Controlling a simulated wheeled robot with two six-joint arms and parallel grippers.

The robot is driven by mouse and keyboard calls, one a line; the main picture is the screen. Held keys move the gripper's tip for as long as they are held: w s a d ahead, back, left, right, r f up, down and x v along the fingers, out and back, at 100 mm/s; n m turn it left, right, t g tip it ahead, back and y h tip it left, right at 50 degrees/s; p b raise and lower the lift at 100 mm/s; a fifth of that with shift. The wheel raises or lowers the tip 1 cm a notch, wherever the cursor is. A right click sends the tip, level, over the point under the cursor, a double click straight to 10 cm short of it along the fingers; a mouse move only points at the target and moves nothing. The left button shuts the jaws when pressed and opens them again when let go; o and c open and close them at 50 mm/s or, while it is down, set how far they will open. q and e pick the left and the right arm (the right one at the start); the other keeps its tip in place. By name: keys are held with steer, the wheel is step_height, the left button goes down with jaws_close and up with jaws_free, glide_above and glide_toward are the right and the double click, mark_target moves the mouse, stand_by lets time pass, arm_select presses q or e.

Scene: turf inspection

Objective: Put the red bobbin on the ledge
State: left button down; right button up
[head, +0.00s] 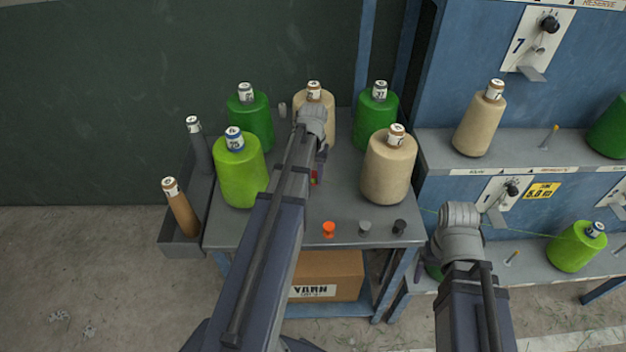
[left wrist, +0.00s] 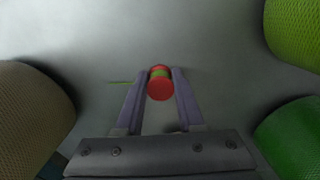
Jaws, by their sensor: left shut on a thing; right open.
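My left gripper (head: 318,176) is over the middle of the grey table, mostly hidden behind my own arm in the head view. In the left wrist view its two fingers (left wrist: 160,88) are shut on a small red bobbin (left wrist: 160,90) with a green band. A bit of that bobbin also shows in the head view (head: 314,180). My right gripper (head: 428,274) is open, beside the blue frame at the right, with its fingers partly hidden. The blue frame has a grey upper ledge (head: 445,155) and a grey lower ledge (head: 505,272).
The table (head: 260,228) holds several large green and beige yarn cones around my left gripper. An orange bobbin (head: 328,229), a grey one (head: 364,228) and a dark one (head: 399,227) stand near its front edge. A beige cone (head: 479,120) stands on the upper ledge.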

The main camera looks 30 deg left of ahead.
mark_target(313, 175)
arm_select(q)
steer(key=shift+r, duration=0.1)
steer(key=shift+f, duration=0.2)
steer(key=c, duration=0.5)
jaws_free()
steer(key=shift+r, duration=0.15)
step_height(313, 175, up, 12)
steer(key=p, duration=1.2)
